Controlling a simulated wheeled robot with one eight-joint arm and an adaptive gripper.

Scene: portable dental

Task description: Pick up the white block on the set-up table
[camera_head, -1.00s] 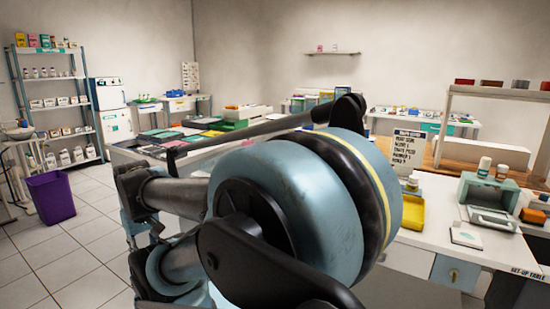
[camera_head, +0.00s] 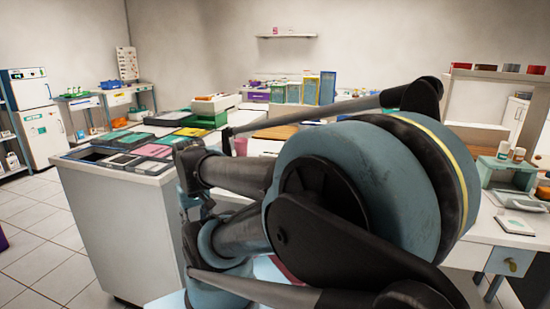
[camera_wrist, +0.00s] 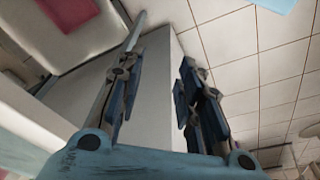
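The set-up table (camera_head: 487,233) is at the right in the head view, partly hidden behind my arm. A longer pale block (camera_head: 478,134) shows under the shelf behind, half hidden by my arm. I cannot tell which of these is the white block. My gripper (camera_wrist: 157,68) shows in the wrist view with its two fingers apart and nothing between them. It is away from both pieces, which do not show in that view.
A teal box (camera_head: 509,174) with bottles on top stands on the set-up table. A white counter (camera_head: 120,232) with coloured trays is at the left, close to my arm. Open tiled floor (camera_head: 40,235) lies left of it. The wrist view shows white cabinet sides (camera_wrist: 150,85) and floor.

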